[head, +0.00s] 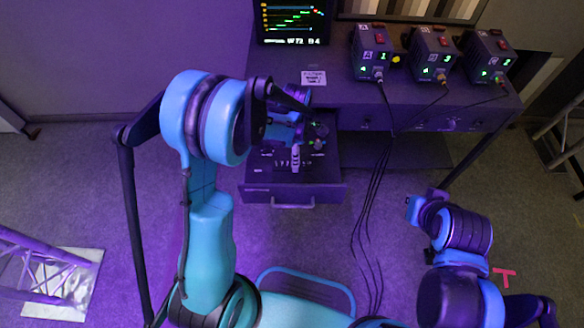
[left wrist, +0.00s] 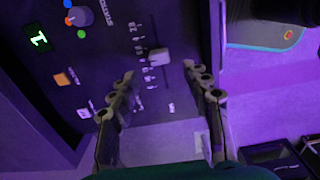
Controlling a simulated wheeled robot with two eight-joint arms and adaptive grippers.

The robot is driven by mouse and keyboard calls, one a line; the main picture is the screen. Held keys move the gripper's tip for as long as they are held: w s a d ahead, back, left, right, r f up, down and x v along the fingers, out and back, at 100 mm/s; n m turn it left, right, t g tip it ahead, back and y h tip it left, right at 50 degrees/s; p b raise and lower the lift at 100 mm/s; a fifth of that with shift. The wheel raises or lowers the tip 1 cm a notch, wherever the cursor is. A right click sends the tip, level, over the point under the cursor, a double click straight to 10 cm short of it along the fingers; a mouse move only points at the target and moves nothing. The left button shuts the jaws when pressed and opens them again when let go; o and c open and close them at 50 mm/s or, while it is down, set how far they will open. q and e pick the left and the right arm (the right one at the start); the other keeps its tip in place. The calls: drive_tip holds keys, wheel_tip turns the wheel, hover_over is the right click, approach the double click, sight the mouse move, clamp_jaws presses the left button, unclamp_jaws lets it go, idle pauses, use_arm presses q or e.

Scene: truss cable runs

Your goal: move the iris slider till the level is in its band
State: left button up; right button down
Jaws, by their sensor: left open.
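The iris slider appears to be the pale cap (left wrist: 159,57) on a scaled track in the control panel, in the left wrist view. In the head view a small pale cap (head: 295,157) shows in the open drawer (head: 292,190). My left gripper (left wrist: 160,72) is open, with one finger on each side of the cap's line, and holds nothing. In the head view my left gripper (head: 318,136) is over the drawer and partly hidden by my arm. The monitor (head: 293,22) shows coloured level bars, too small to read surely. My right gripper (head: 418,208) is away from the drawer, its jaws unclear.
The panel also has a round knob (left wrist: 80,17), an orange button (left wrist: 65,78) and a green display (left wrist: 39,38). Several dark boxes with cables stand on the desk (head: 440,115). The cables hang to the floor right of the drawer.

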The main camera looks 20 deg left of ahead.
use_arm(q)
wheel_tip(320, 180, down, 7)
drive_tip(key=b, duration=0.2)
drive_tip(key=shift+f+b, duration=0.2)
drive_tip(key=shift+b, duration=0.15)
clamp_jaws()
